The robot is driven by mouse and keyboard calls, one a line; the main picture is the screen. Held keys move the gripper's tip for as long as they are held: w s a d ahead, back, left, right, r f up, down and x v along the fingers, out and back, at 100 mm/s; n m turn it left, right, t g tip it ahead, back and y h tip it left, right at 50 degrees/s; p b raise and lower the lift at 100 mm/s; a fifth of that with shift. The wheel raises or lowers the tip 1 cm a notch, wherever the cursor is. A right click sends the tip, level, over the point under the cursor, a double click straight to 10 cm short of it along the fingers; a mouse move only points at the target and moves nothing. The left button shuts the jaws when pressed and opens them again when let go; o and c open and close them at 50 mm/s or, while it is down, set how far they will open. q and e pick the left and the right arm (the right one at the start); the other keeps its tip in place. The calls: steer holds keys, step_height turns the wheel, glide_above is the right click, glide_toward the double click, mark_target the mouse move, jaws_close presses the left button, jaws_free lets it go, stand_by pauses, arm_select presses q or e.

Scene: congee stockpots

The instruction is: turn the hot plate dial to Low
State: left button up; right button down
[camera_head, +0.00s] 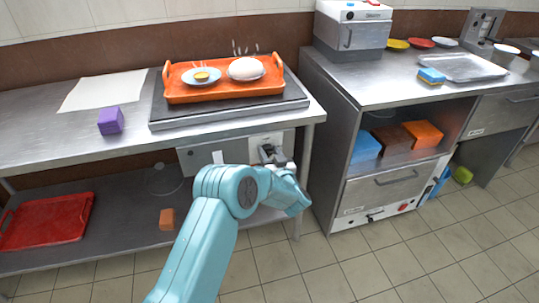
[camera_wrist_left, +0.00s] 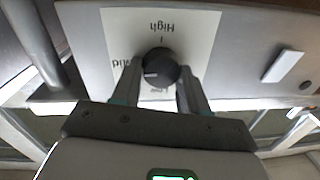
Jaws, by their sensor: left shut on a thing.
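The hot plate dial (camera_wrist_left: 160,62) is a dark round knob on a white label plate (camera_wrist_left: 205,30) marked High, Mid and Low, upside down in the wrist view. A pale mark on the knob points left in that view, toward the Mid side. My left gripper (camera_wrist_left: 160,78) is shut on the dial, one finger on each side. In the head view my left gripper (camera_head: 272,157) is at the front panel (camera_head: 200,158) under the hot plate (camera_head: 185,118), and it mostly hides the dial. My right gripper is not in view.
An orange tray (camera_head: 222,95) with two dishes sits on the hot plate. A purple block (camera_head: 110,121) stands on the counter (camera_head: 50,135). A table leg (camera_head: 303,185) is just right of my gripper. A red tray (camera_head: 45,222) and an orange block (camera_head: 167,219) lie on the lower shelf.

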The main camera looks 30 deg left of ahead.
arm_select(q)
steer(key=n+b, duration=0.1)
steer(key=n, duration=0.1)
steer(key=n+b, duration=0.1)
steer(key=b, duration=0.1)
steer(key=n+b, duration=0.2)
steer(key=shift+s+f+n, duration=0.15)
steer(key=shift+f+n, duration=0.15)
steer(key=shift+s+a+n+h+b, duration=0.1)
steer(key=shift+n+h+b, duration=0.25)
steer(key=shift+n+b, duration=2.6)
steer(key=shift+a+n+h+b, duration=0.1)
steer(key=shift+n+h+b, duration=0.25)
steer(key=shift+n+b, duration=2.6)
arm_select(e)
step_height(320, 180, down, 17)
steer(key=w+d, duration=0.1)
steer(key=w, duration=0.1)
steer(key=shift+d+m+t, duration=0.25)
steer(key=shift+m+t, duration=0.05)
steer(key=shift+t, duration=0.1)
arm_select(q)
steer(key=shift+d, duration=0.1)
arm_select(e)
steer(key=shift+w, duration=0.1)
arm_select(q)
steer(key=shift+r, duration=0.1)
steer(key=o, duration=0.8)
